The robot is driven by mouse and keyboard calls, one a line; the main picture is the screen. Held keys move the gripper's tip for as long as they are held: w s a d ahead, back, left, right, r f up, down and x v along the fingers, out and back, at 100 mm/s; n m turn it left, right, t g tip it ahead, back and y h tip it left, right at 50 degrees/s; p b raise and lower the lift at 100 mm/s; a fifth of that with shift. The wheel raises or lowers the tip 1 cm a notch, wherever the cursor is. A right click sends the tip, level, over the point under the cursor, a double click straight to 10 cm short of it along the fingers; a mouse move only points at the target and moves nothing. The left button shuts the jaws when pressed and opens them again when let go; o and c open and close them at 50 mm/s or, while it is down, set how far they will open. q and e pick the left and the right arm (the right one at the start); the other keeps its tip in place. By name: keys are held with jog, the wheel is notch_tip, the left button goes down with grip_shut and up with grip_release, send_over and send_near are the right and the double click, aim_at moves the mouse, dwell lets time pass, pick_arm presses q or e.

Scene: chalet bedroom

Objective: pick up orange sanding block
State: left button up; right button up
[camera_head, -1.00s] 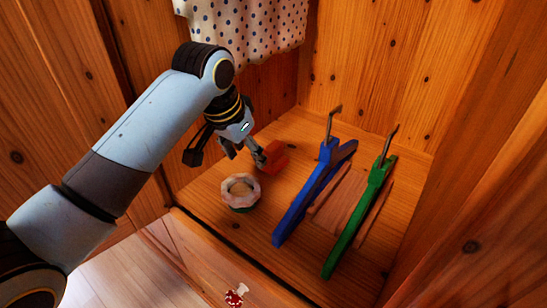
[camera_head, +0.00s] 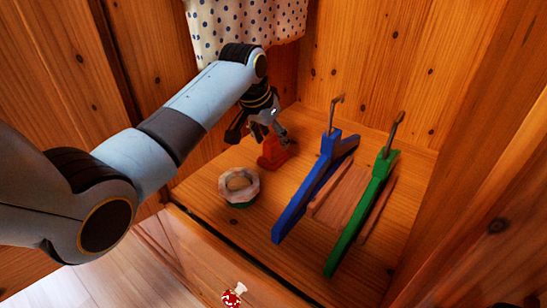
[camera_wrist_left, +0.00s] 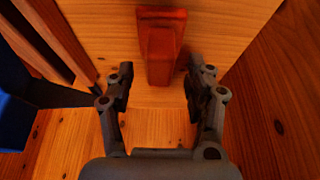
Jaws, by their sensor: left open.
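The orange sanding block (camera_head: 271,153) sits on the wooden surface toward the back wall in the head view. It also shows in the left wrist view (camera_wrist_left: 160,45), ahead of the fingertips and roughly between their lines. My left gripper (camera_head: 262,133) is above and beside the block, partly covering its top in the head view. I cannot tell whether a finger touches the block.
A round pale-rimmed bowl (camera_head: 239,187) stands left of the block. A spotted curtain (camera_head: 250,20) hangs behind my arm. Wooden walls close in the corner.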

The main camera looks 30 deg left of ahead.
aim_at(273, 139)
pick_arm(q)
jog(key=shift+x, duration=0.8)
jog(key=shift+r, duration=0.1)
jog(key=c, duration=0.8)
grip_shut()
notch_tip(273, 139, up, 9)
jog(key=p, duration=0.2)
jog(key=shift+r+p, duration=0.25)
jog(key=shift+p, duration=0.15)
jog(key=shift+r, duration=0.25)
